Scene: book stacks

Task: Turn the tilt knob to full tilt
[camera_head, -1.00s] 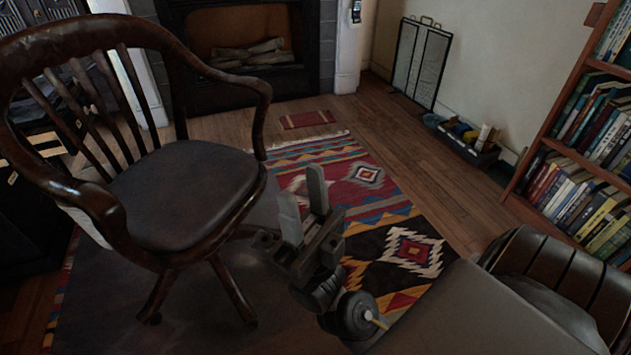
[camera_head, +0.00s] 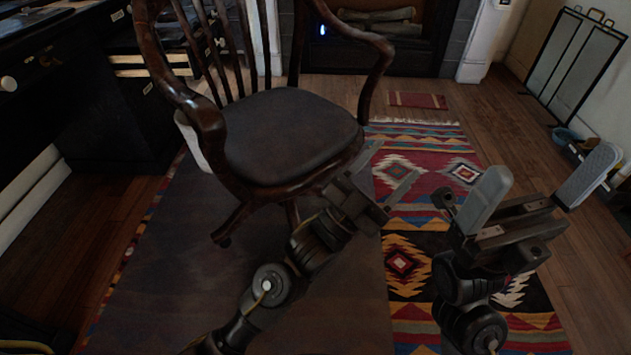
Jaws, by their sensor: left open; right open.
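I cannot make out a tilt knob; the underside of the seat is hidden from this view. My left gripper (camera_head: 383,174) is open and empty beside the seat's front right edge. In the picture it overlaps the seat's edge and the rug behind; I cannot tell whether it touches the chair. My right gripper (camera_head: 537,187) is open and empty further right, over the patterned rug, with its fingers wide apart and pointing up and away.
A dark desk with drawers (camera_head: 120,125) stands at the left, close to the chair. A patterned rug (camera_head: 420,180) and a dark mat (camera_head: 345,310) cover the floor. A fireplace (camera_head: 440,45) is behind, and a folding screen (camera_head: 575,65) stands at the back right.

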